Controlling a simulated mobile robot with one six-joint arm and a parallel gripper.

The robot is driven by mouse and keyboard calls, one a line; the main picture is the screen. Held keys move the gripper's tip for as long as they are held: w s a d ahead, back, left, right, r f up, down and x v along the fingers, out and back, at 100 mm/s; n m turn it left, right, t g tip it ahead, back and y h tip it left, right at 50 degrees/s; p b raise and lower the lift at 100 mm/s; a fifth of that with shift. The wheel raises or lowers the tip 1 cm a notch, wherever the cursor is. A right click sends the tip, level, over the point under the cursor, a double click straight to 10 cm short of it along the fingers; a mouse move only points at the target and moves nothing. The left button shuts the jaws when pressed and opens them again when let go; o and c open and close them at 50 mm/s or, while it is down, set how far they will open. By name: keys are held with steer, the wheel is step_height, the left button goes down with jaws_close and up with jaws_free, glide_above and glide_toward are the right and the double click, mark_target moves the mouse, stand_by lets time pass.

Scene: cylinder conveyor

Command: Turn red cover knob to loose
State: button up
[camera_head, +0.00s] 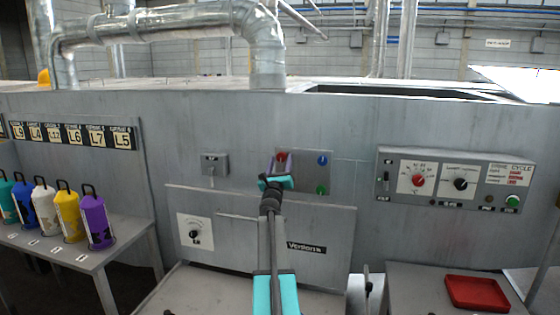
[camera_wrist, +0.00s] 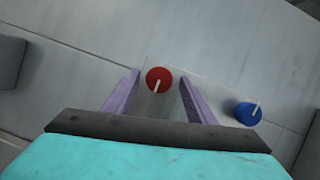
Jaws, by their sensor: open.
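The red cover knob (camera_wrist: 159,79) is a round red disc with a pale pointer, mounted on a small grey panel. In the wrist view it sits between the tips of my open gripper (camera_wrist: 155,90), with a gap to each purple finger. In the head view my gripper (camera_head: 280,165) is in front of the panel, and the red knob (camera_head: 281,157) shows just at its fingertips. I cannot tell how far the fingertips are from the panel in depth. The pointer slants down and slightly left in the wrist view.
A blue knob (camera_wrist: 248,114) is to the right of the red one, and a green knob (camera_head: 321,189) is below the blue. A grey switch box (camera_head: 215,164) is to the left. Coloured cylinders (camera_head: 68,211) stand on the left table.

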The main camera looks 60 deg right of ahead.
steer(key=shift+d, duration=0.15)
steer(key=shift+c, duration=0.2)
steer(key=shift+w, duration=0.1)
steer(key=c, duration=1)
steer(key=shift+r, duration=0.1)
steer(key=shift+b, duration=0.45)
